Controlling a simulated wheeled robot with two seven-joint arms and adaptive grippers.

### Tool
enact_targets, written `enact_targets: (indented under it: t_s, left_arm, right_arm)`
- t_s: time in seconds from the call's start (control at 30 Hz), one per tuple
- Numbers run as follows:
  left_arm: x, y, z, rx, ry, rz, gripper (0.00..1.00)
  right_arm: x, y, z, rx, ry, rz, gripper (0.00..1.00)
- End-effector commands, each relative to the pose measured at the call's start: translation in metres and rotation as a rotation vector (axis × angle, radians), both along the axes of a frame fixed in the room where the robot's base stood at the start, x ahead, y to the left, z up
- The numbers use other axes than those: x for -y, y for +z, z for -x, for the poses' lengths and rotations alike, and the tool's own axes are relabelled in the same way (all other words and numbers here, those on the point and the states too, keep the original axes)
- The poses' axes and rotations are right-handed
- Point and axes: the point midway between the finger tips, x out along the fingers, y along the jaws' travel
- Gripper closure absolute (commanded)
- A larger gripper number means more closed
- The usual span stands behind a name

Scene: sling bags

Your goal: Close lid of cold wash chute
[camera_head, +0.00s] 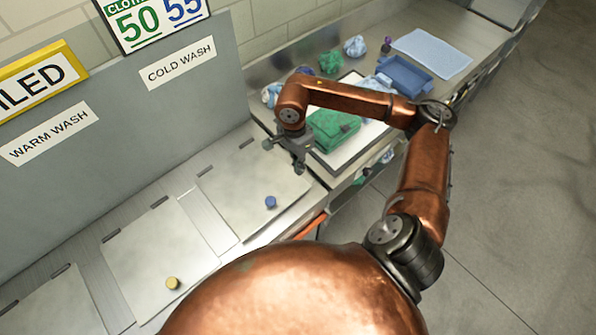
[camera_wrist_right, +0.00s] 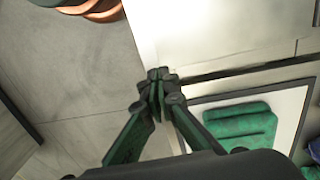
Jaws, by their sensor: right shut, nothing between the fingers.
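The cold wash lid (camera_head: 240,190) is a pale metal panel with a blue knob (camera_head: 270,202), below the COLD WASH sign (camera_head: 180,63) in the head view. It lies flat, level with the counter, with its hinges along the wall side. My right gripper (camera_head: 300,168) is above the lid's far right edge, apart from the blue knob. In the right wrist view its fingertips (camera_wrist_right: 158,76) are together with nothing between them. A pale panel surface shows beyond them there. My left gripper is not in view.
The warm wash lid (camera_head: 158,258) with a yellow knob (camera_head: 172,283) lies flat to the left. A green folded bag (camera_head: 333,128) lies on a white board at the right, near my right arm. The floor at right is clear.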

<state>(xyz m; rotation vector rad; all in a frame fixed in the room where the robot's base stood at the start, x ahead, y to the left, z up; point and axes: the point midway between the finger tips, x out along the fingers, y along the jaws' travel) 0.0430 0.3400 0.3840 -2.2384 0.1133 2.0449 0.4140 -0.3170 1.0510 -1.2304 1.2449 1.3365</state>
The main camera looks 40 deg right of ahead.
Motion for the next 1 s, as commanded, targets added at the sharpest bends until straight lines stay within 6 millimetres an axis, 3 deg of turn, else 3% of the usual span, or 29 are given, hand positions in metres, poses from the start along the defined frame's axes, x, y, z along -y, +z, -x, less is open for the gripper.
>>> enact_targets:
  t_s: [0.5, 0.7, 1.0]
  left_arm:
    - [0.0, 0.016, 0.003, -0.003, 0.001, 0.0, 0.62]
    - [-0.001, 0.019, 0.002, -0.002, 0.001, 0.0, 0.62]
    - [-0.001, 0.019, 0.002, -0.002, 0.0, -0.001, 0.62]
  right_arm:
    - [0.0, -0.098, 0.012, -0.003, -0.005, -0.005, 1.0]
    - [0.001, -0.116, 0.013, -0.001, -0.006, -0.005, 1.0]
    - [0.001, -0.119, 0.013, 0.0, -0.004, -0.004, 1.0]
